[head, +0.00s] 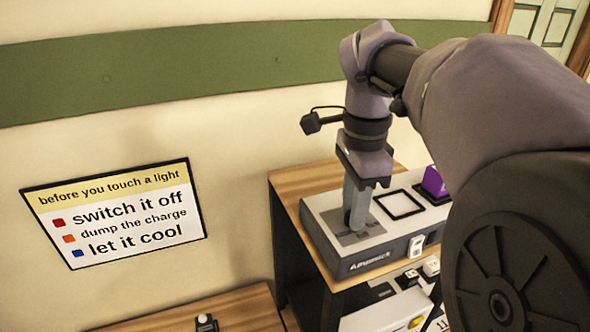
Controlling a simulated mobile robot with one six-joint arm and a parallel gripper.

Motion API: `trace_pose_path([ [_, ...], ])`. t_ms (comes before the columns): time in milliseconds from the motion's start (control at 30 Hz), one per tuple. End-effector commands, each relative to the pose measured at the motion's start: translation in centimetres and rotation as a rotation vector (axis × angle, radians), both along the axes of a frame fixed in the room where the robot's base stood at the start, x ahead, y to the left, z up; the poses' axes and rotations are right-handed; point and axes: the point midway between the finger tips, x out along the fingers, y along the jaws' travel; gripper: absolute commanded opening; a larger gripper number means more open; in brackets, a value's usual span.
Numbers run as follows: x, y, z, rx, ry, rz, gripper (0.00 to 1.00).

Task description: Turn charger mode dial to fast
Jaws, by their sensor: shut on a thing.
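The charger (335,262) is a light grey box with a dark front on a wooden-topped cabinet, right of centre in the head view. Its top has a darker grey panel (372,231) at the left end, an empty black-outlined square bay in the middle, and a bay holding a purple block at the right. My gripper (357,222) points straight down onto the grey panel, with its fingers closed together at the dial's place. The fingers hide the mode dial, so its pointer and setting cannot be read. The gripper is shut on the dial.
The purple block (434,182) stands close to my arm. A white switch (416,246) is on the charger's front. Below, a shelf holds more equipment (390,312). A lower wooden surface (225,308) carries a small dark item (207,323). A warning sign (115,213) hangs on the wall.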

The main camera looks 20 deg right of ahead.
Motion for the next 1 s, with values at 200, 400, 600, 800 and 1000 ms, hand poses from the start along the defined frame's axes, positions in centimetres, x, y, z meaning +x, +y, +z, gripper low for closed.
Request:
trace_pose_path([
  [200,-0.03,-0.02,0.12,-0.001,0.001,0.059,0.0],
  [400,-0.07,-0.05,0.25,-0.002,0.002,0.198,0.0],
  [600,-0.06,-0.04,0.3,-0.001,0.002,0.385,0.0],
  [800,-0.05,-0.04,0.29,-0.001,0.001,0.575,0.0],
  [1000,-0.06,-0.05,0.25,-0.001,0.002,0.747,0.0],
])
